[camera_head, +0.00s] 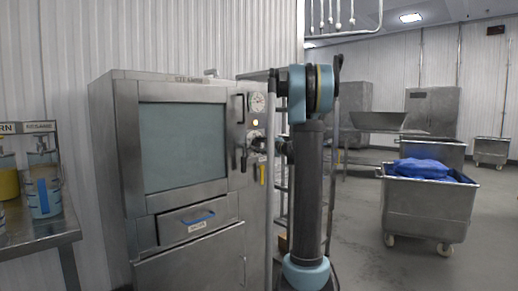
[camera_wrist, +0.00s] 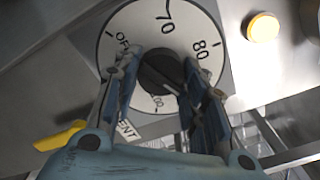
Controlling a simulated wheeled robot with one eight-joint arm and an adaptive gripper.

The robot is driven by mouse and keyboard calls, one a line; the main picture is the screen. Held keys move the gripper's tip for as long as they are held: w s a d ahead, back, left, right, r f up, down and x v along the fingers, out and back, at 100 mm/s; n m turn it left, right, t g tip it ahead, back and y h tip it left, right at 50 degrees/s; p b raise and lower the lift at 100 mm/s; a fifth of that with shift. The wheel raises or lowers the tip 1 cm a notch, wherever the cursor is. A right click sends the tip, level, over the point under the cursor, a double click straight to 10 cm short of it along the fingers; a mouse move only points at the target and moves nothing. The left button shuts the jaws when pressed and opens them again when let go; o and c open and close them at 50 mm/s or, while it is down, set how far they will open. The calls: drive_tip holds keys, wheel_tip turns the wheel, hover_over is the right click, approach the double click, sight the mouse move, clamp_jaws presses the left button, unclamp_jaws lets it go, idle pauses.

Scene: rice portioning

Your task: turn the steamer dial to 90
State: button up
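The steamer (camera_head: 180,79) is a steel cabinet with a glass door, left of centre in the head view. Its dial (camera_wrist: 121,22) is a white disc in the wrist view, with OFF at upper left, 70 at top and 80 at right. Another number at the bottom is partly hidden. A dark knob (camera_wrist: 160,74) sits at its centre. My gripper (camera_wrist: 163,68) has its fingers spread on either side of the knob; I cannot tell whether they touch it. In the head view my gripper (camera_head: 262,147) is at the steamer's right front, partly covering the dial.
A round gauge (camera_head: 257,102) and an amber light (camera_head: 255,122) are above the dial; the light also shows in the wrist view (camera_wrist: 263,27). A yellow handle (camera_wrist: 62,136) is at lower left there. A steel cart (camera_head: 428,210) stands right on open floor.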

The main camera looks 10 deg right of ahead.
drive_tip(key=shift+n, duration=0.4)
drive_tip(key=o, duration=1.1)
drive_tip(key=shift+f, duration=0.1)
drive_tip(key=shift+c, duration=0.2)
drive_tip(key=v, duration=1.2)
